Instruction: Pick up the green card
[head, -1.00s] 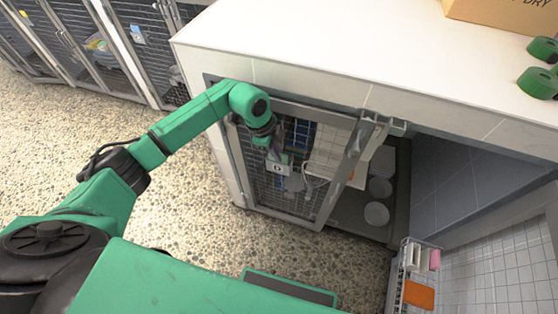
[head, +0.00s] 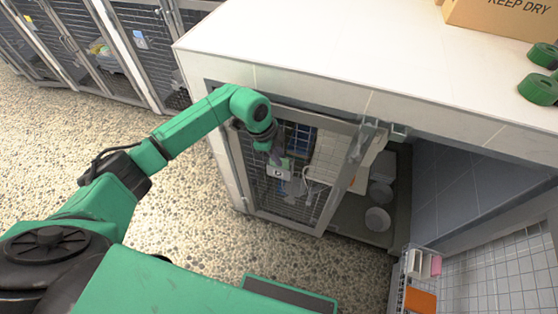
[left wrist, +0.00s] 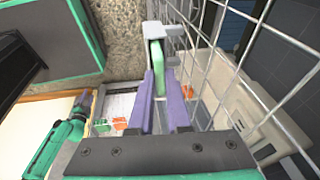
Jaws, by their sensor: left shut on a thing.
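The green card (left wrist: 157,62) shows nearly edge-on in the left wrist view, in a grey holder (left wrist: 154,30) at the wire mesh door (left wrist: 205,40). My left gripper (left wrist: 161,82) has its two purple fingers on either side of the card's near end and is shut on it. In the head view my left gripper (head: 275,157) is at the holder, in front of the mesh door (head: 285,195). There the holder carries a pale label (head: 278,173) with a dark mark, and the gripper hides part of the card.
The kennel's white top (head: 330,45) overhangs the door, with a cardboard box (head: 505,15) and green rolls (head: 538,89) on it. Round bowls (head: 377,218) are inside the kennel. A small rack (head: 421,262) stands at lower right. The pebbled floor (head: 195,225) is clear at left.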

